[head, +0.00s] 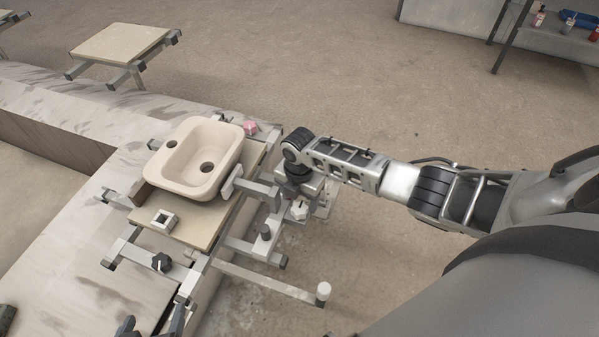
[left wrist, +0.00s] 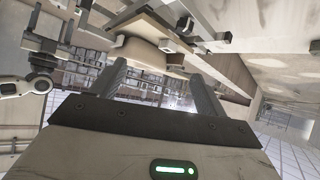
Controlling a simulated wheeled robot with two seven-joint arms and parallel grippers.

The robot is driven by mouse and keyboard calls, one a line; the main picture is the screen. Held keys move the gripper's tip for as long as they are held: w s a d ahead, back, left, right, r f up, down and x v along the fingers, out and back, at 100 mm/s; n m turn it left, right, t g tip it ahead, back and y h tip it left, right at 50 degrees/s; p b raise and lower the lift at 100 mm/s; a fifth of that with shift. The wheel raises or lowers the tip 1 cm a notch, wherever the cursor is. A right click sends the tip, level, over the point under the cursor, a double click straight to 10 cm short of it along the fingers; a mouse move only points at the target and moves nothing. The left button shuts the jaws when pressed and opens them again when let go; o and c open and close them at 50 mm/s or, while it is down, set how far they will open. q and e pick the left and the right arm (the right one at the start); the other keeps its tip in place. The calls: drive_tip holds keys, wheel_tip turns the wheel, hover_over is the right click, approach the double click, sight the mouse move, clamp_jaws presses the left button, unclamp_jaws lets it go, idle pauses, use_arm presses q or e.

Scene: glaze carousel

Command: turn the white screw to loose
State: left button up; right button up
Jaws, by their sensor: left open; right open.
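The white screw (head: 299,210) is a small pale knob at the right side of the carousel's metal frame. My right gripper (head: 308,200) is open, pointing down right at the white screw. I cannot tell whether its fingers touch the screw or straddle it. The right arm comes in from the right in the head view and also shows at the left edge of the left wrist view. My left gripper (left wrist: 158,82) is open and empty in the left wrist view, its two dark ribbed fingers apart, with the underside of the board and basin beyond them.
A cream basin (head: 168,177) stands on the frame's board (head: 200,222). A lever with a white end (head: 323,290) sticks out at the front.

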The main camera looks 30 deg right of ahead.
sight(299, 208)
wheel_tip(299, 208, up, 13)
drive_tip(key=p, duration=0.1)
drive_tip(key=shift+f+p, duration=0.2)
drive_tip(key=shift+p, duration=0.1)
drive_tip(key=s+a+f+m+t+y, duration=0.4)
drive_tip(key=s+a+f+m, duration=0.4)
drive_tip(key=a, duration=0.3)
drive_tip(key=s+d+r+m+t, duration=0.1)
drive_tip(key=s+r+m+t, duration=0.2)
drive_tip(key=m, duration=0.3)
drive_tip(key=s+d+r+m+t+h, duration=0.1)
drive_tip(key=s+r+m+t, duration=0.2)
drive_tip(key=s+m, duration=0.2)
drive_tip(key=m, duration=0.2)
drive_tip(key=shift+s+d+m, duration=0.2)
drive_tip(key=shift+d+m, duration=0.05)
drive_tip(key=shift+m, duration=0.05)
